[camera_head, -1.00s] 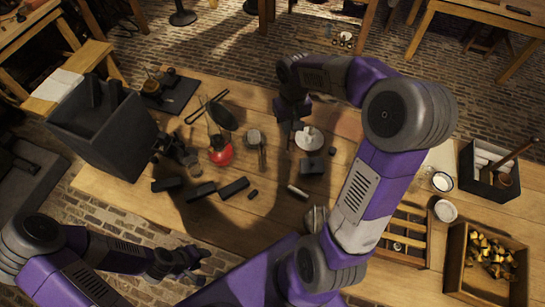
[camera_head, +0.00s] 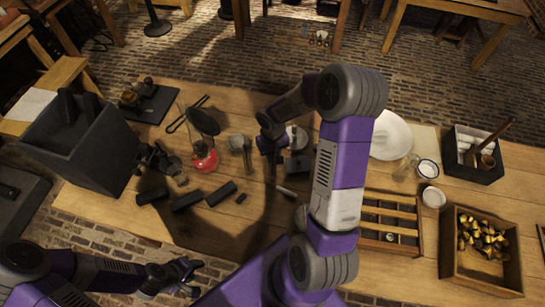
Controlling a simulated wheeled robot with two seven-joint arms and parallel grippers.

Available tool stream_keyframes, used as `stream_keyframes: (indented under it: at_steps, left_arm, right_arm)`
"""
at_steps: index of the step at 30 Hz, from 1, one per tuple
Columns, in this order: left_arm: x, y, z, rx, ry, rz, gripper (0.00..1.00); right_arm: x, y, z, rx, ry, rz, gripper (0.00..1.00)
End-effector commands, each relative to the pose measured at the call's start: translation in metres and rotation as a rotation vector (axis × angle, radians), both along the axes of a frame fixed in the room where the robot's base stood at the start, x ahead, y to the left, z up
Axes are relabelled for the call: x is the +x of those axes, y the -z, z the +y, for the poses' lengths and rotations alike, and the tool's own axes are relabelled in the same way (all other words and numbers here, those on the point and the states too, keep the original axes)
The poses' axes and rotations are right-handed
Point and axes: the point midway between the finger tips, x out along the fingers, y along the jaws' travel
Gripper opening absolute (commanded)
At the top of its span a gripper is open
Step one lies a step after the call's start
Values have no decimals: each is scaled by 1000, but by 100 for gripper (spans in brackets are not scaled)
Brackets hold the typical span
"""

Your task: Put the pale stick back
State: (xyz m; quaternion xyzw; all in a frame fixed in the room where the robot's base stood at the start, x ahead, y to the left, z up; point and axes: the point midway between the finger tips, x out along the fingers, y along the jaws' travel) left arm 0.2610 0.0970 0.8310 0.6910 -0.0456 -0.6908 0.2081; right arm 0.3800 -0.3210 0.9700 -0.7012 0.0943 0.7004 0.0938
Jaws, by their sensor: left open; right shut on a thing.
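My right gripper (camera_head: 271,152) hangs over the middle of the table, pointing down, left of a pale dish (camera_head: 297,137). It is shut on a slim thing that is mostly hidden and too dark to name surely. A short pale stick (camera_head: 286,191) lies on the table below and right of this gripper, apart from it. Several pale rolls or sticks (camera_head: 470,148) stand in a dark box (camera_head: 488,178) at the right. My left gripper (camera_head: 187,277) is open and empty, low at the left, off the table's front edge.
A round flask of red liquid (camera_head: 204,161), a glass jar (camera_head: 240,143) and several dark blocks (camera_head: 186,201) lie left of my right gripper. A slatted wooden rack (camera_head: 388,219), a white plate (camera_head: 391,136) and a crate of yellowish lumps (camera_head: 450,270) are at the right.

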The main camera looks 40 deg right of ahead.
Motion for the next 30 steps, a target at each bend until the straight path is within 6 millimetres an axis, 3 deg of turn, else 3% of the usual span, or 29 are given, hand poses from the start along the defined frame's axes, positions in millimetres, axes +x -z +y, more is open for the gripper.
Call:
stream_keyframes:
  at_steps: [3, 14, 15, 20, 30]
  left_arm:
    - [0, 3, 0, 0, 0, 0, 46]
    - [0, 7, 0, 0, 0, 0, 46]
    - [0, 7, 0, 0, 0, 0, 46]
    - [0, 6, 0, 0, 0, 0, 46]
    - [0, 3, 0, 0, 0, 0, 46]
  right_arm:
    - [-1, 17, 0, 1, 0, 3, 0]
    - [0, 21, 0, 0, 0, -1, 0]
    - [0, 21, 0, 0, 0, 0, 16]
    - [0, 20, 0, 0, 0, -1, 40]
    - [0, 17, 0, 1, 0, 0, 40]
